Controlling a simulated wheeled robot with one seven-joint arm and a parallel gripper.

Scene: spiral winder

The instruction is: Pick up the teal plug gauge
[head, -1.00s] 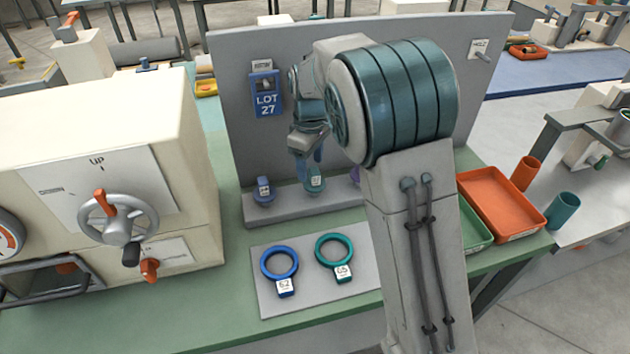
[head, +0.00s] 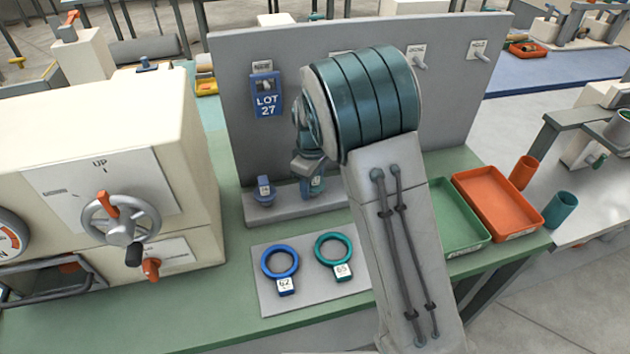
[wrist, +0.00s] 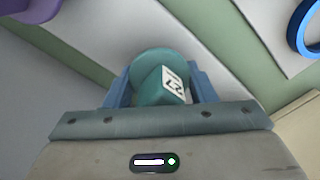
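The teal plug gauge (head: 317,186) stands on the grey stepped stand against the back panel, partly hidden by my gripper (head: 310,175) in the head view. In the wrist view the teal plug gauge (wrist: 158,88) shows its round base and a handle with a white label. My gripper (wrist: 160,85) points down over it, with one blue finger on each side of the handle. The fingers look spread, and the handle sits turned between them. Contact with the fingers cannot be made out clearly.
A blue plug gauge (head: 264,191) stands to the left on the stand (head: 290,208). A blue ring (head: 280,262) and a teal ring (head: 333,249) lie on a grey plate in front. Green (head: 462,228) and orange (head: 497,202) trays are to the right. A cream machine (head: 110,130) stands left.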

